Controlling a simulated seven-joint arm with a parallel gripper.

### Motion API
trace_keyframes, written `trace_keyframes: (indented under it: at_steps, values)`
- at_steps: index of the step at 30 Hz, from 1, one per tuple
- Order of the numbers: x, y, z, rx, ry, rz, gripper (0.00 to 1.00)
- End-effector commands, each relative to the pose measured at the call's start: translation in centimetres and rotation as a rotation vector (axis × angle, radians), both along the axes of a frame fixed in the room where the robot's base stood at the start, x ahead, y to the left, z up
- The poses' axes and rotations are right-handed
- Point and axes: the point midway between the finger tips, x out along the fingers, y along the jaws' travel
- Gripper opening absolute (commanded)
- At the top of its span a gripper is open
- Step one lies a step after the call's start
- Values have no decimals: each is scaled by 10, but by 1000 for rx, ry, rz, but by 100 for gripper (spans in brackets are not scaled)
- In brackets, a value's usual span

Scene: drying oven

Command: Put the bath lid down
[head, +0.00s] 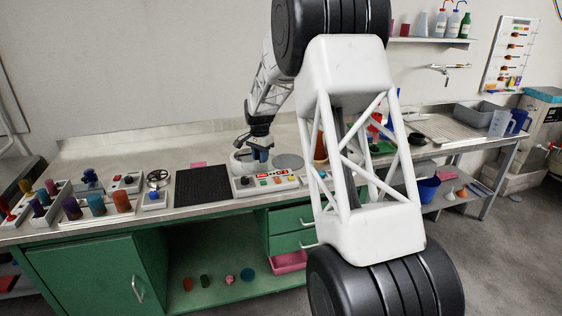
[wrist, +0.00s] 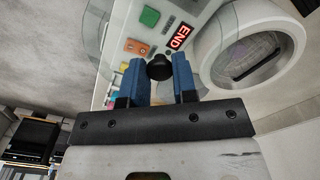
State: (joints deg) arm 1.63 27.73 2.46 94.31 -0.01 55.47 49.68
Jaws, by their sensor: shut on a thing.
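My gripper (wrist: 160,75) has its two blue fingers shut around a black knob (wrist: 159,68), which looks like the handle of the bath lid. In the head view my gripper (head: 260,154) is above the right side of the white bath (head: 240,165). The bath's round opening (wrist: 257,52) shows uncovered at the upper right of the wrist view, with a dark slotted piece inside. A red END display (wrist: 181,36) is on the bath's panel.
The control box (head: 266,182) stands in front, and a black mat (head: 203,186) lies to the left. An orange-brown object (head: 320,146) stands further right, partly behind my arm.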

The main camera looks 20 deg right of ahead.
Motion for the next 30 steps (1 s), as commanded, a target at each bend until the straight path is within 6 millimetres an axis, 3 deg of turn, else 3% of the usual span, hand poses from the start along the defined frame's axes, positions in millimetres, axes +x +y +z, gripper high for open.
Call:
trace_keyframes:
  at_steps: [12,16,21,30]
  values:
    - [7,-95,-36,0,4,-457,0]
    - [6,-118,-46,-1,5,-576,0]
    - [6,-135,-52,-1,5,-661,0]
    - [6,-137,-53,-1,4,-678,0]
